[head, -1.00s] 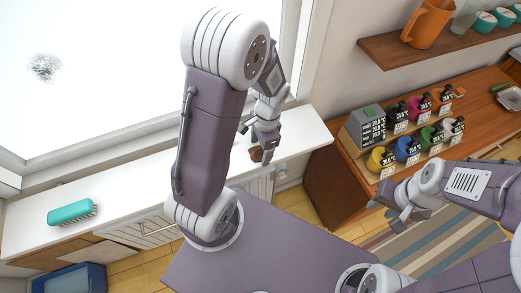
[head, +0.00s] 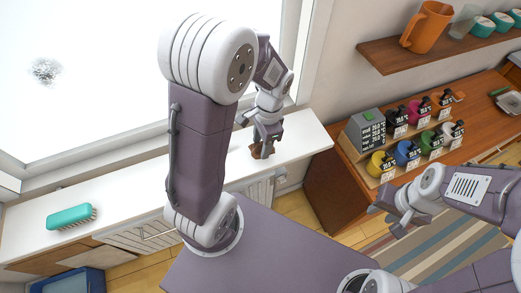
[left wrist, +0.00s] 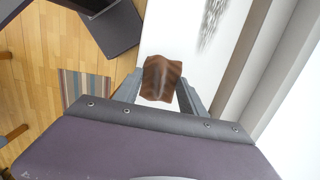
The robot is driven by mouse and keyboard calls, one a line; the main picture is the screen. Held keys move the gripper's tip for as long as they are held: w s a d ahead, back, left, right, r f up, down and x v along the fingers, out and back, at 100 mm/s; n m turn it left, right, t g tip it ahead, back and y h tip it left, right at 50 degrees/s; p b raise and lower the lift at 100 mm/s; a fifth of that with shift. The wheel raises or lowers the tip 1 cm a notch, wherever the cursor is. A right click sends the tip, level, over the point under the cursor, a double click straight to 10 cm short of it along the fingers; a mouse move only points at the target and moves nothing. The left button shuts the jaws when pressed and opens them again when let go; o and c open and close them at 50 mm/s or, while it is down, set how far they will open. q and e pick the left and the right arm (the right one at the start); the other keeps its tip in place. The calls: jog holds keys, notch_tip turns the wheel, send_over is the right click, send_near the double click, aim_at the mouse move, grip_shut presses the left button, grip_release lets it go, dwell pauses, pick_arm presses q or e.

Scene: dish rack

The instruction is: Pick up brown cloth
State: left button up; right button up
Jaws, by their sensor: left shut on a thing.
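The brown cloth (head: 257,153) is a small crumpled piece at the white windowsill counter, partly hidden by my left gripper (head: 264,148) in the head view. In the left wrist view the cloth (left wrist: 161,77) sits between the two fingers of my left gripper (left wrist: 160,92), which is shut on it. It bunches up in the middle. Whether the cloth still touches the counter cannot be told. My right gripper (head: 388,218) is at the right of the head view, with its fingers apart and nothing between them, away from the cloth.
The white counter (head: 130,193) runs under the window. A teal brush (head: 70,216) lies at its left end. At right, a wooden cabinet carries a grey display box (head: 365,130) and several coloured pots. A shelf above holds an orange mug (head: 427,27).

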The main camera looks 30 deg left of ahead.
pick_arm(q)
jog(key=w+d+r, duration=0.5)
jog(key=w+r, duration=0.1)
jog(key=w, duration=0.4)
jog(key=shift+r, duration=0.25)
